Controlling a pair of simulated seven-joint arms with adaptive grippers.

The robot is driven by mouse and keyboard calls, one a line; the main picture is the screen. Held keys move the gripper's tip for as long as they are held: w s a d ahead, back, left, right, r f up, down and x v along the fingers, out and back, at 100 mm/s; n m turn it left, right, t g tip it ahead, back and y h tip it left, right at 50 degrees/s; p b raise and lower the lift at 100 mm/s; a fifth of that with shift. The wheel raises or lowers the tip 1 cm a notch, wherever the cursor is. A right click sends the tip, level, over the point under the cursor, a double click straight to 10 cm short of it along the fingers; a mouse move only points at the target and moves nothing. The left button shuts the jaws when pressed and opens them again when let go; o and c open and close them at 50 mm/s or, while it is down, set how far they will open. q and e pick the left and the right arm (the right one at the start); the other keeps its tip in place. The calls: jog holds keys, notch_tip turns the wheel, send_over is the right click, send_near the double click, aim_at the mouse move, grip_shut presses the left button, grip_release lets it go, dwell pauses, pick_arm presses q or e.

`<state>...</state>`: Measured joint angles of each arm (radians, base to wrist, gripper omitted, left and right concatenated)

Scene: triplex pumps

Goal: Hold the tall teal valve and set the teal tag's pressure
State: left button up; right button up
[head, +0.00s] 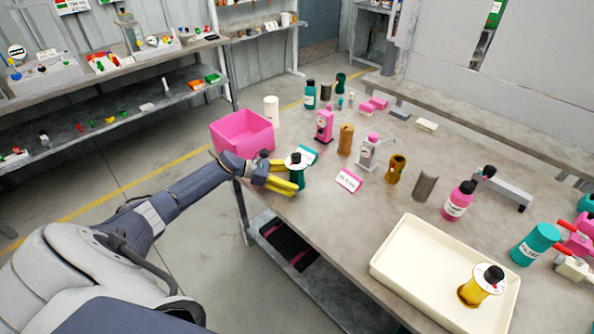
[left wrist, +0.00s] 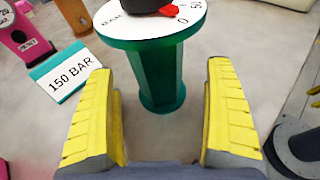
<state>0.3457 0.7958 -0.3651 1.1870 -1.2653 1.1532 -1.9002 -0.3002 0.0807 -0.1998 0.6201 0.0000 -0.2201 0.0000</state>
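The tall teal valve (head: 298,178) stands upright at the table's near left edge. It has a white dial on top, a black knob and a red pointer. In the left wrist view the valve (left wrist: 159,72) shows between my yellow fingers, with a gap on each side. My left gripper (head: 283,180) is open at the valve; it also shows in the left wrist view (left wrist: 160,85). The teal tag (left wrist: 68,76) reads 150 BAR and lies left of the valve there; in the head view the tag (head: 309,154) is just behind it. My right gripper is not in view.
A pink bin (head: 240,132) is beside the table's left end. A cream tray (head: 420,260) holds a yellow valve (head: 478,288). Several bottles and pumps crowd the table's back and right.

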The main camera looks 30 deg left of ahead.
pick_arm(q)
jog(key=c, duration=1.3)
